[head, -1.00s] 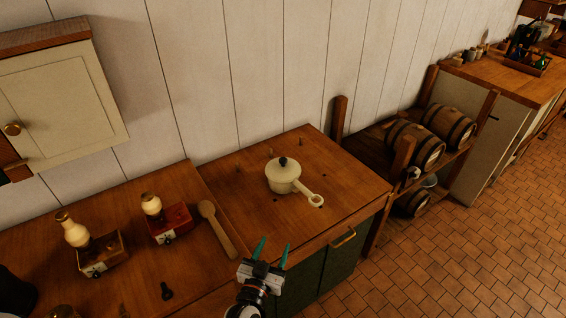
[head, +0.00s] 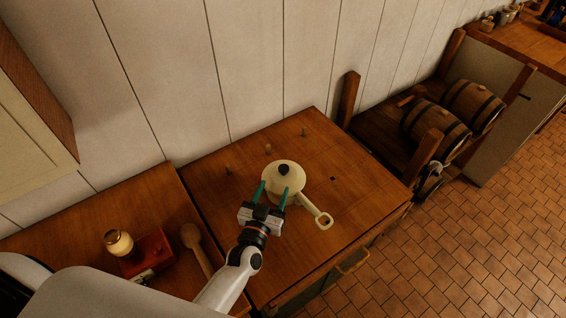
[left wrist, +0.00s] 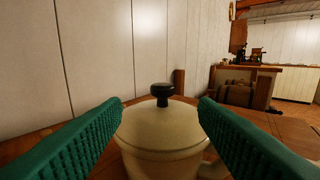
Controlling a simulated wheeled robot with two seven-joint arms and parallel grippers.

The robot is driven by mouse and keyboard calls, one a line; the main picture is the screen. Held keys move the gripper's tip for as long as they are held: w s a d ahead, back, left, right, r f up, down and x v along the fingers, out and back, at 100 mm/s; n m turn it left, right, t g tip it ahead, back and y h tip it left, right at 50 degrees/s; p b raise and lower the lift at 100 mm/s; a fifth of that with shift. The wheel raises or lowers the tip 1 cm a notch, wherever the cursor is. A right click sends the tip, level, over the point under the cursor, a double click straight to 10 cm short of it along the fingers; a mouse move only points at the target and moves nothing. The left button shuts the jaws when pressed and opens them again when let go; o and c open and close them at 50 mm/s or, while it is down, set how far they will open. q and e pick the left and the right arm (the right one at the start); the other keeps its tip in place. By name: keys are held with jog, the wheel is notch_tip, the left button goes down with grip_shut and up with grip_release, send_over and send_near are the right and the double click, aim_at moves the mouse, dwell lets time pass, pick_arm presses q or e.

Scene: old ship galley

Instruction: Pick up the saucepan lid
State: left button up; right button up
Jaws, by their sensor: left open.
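The saucepan lid (head: 279,181) is cream with a dark round knob (head: 284,169). It sits on the cream saucepan (left wrist: 160,158), whose handle (head: 317,211) points to the lower right in the head view. My left gripper (head: 274,188) is open, with its green fingers pointing at the lid from the near side. In the left wrist view the lid (left wrist: 165,122) and its knob (left wrist: 162,92) stand ahead between the two fingers, and nothing is held. The saucepan's body is partly hidden by the lid and my gripper. My right gripper is not in view.
The saucepan stands on a wooden counter top (head: 225,205) with several small pegs near its back. A wooden spoon (head: 193,241) and a red box (head: 150,251) with a pale jar lie to the left. Barrels (head: 437,128) sit in a rack at right. The wall is behind.

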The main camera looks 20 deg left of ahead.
aim_at(286, 165)
pick_arm(q)
jog(key=w, duration=0.1)
jog(key=w+b, duration=0.1)
jog(key=w, duration=0.1)
jog(key=w+b, duration=0.1)
jog(key=shift+w+d+r, duration=0.15)
jog(key=shift+w+d, duration=0.1)
jog(key=shift+w, duration=0.45)
jog(key=shift+w+b, duration=0.3)
jog(key=shift+w, duration=0.05)
jog(key=w+b, duration=0.2)
jog(key=w, duration=0.2)
jog(key=shift+w, duration=0.35)
jog(key=shift+c, duration=0.8)
jog(key=c, duration=0.9)
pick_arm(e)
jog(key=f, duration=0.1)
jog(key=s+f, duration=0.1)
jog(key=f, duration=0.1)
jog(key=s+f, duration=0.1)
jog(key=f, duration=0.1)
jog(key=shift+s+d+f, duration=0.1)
